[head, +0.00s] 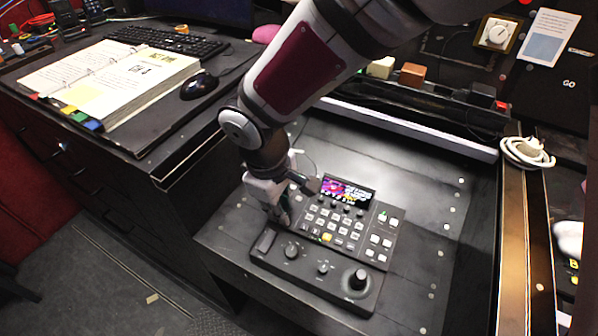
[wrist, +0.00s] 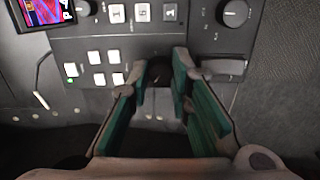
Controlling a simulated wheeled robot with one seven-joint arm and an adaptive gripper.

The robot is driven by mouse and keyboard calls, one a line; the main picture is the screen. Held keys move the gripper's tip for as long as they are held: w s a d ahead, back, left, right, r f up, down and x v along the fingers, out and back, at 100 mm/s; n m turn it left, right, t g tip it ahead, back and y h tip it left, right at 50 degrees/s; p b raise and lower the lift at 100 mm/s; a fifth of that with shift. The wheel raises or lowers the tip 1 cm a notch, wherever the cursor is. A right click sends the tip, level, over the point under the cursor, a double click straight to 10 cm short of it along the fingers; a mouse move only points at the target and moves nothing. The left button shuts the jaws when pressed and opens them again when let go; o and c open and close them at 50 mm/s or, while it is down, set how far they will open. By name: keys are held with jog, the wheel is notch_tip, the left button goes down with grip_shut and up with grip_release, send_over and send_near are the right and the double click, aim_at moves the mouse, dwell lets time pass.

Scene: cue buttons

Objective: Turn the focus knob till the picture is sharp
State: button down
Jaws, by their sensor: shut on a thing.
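The black control console (head: 345,300) lies on a dark table. Its small screen (head: 348,193) shows a pink, purple and yellow picture; a corner of the screen (wrist: 42,12) also shows in the wrist view. I cannot tell how sharp the picture is. My gripper (head: 284,218) points down at the console's left side. In the wrist view, my gripper's green-padded fingers (wrist: 160,76) are closed around a small dark knob (wrist: 159,70), mostly hidden between them. Its marking cannot be seen, and my gripper hides it in the head view.
White buttons (wrist: 106,68), one with a green light, sit beside the fingers. A larger knob (wrist: 235,13) and a dark slab (wrist: 222,68) are on the other side. An open binder (head: 110,85) lies on the left desk.

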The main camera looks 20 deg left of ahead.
jog(key=c, duration=1.4)
grip_release()
jog(key=shift+c, duration=0.2)
jog(key=shift+r, duration=0.1)
notch_tip(320, 180, up, 12)
jog(key=s, duration=0.1)
jog(key=shift+s+a, duration=0.3)
jog(key=shift+s, duration=0.05)
